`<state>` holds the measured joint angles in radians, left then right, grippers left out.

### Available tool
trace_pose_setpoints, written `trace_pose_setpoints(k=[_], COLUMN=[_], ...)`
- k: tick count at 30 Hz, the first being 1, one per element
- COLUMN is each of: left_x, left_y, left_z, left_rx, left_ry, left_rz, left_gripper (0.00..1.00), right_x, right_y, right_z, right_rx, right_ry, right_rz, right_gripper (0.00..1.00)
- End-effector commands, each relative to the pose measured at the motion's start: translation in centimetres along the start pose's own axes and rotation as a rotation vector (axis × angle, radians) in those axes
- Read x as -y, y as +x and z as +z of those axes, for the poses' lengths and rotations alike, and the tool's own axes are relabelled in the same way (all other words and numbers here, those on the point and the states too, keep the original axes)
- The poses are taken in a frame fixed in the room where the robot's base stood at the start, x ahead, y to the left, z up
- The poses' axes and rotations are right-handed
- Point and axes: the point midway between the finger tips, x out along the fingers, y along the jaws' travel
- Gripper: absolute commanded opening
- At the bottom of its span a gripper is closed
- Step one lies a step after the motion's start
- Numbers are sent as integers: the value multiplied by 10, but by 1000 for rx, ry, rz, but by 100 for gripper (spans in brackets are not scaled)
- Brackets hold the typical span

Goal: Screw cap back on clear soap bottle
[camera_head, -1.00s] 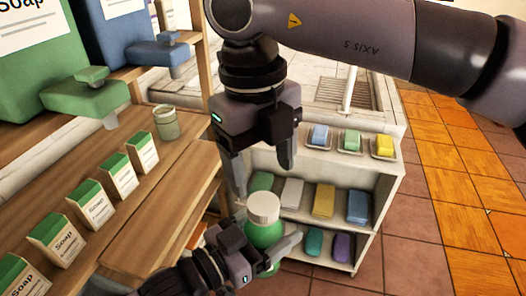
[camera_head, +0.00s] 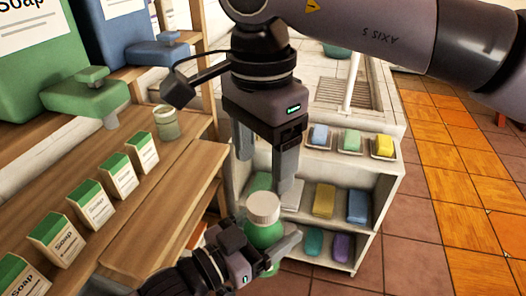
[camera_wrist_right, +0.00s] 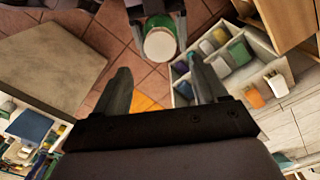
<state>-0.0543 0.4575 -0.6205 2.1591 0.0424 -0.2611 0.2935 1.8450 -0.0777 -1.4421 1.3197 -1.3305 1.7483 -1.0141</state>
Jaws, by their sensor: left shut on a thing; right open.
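The soap bottle (camera_head: 264,236) has a green body and a white cap (camera_head: 263,208) sitting on its top. My left gripper (camera_head: 268,246) is shut around the bottle's body and holds it roughly upright. My right gripper (camera_head: 267,186) is open and empty, pointing down just above the cap. In the right wrist view the cap (camera_wrist_right: 160,44) lies ahead of the open fingers (camera_wrist_right: 160,70), apart from them. The left gripper (camera_wrist_right: 157,12) also shows there around the bottle (camera_wrist_right: 161,22).
A wooden shelf (camera_head: 165,205) with several soap boxes (camera_head: 97,208) and a green jar (camera_head: 166,122) stands at left. A white rack (camera_head: 375,236) with colored soap bars is behind the bottle. Tiled floor (camera_head: 450,240) at right is open.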

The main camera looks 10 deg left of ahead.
Motion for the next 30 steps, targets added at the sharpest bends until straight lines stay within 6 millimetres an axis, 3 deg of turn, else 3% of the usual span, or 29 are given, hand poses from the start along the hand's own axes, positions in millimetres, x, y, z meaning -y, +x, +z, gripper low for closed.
trace_pose_setpoints(k=[7,20,25,30], left_x=[0,0,0,0], left_y=[0,0,0,0], left_z=[-2,-2,-2,-2], left_rx=[-5,-5,-5,-5], left_ry=[1,1,1,1], left_rz=[1,1,1,1], left_gripper=[0,0,0,0], right_x=[0,0,0,0], right_y=[-2,-1,12,39], right_z=[0,0,0,0], right_rx=[5,5,6,6], right_ry=[-196,-223,-222,-221], right_rz=[-6,-7,-6,-4], right_gripper=[72,72,72,72])
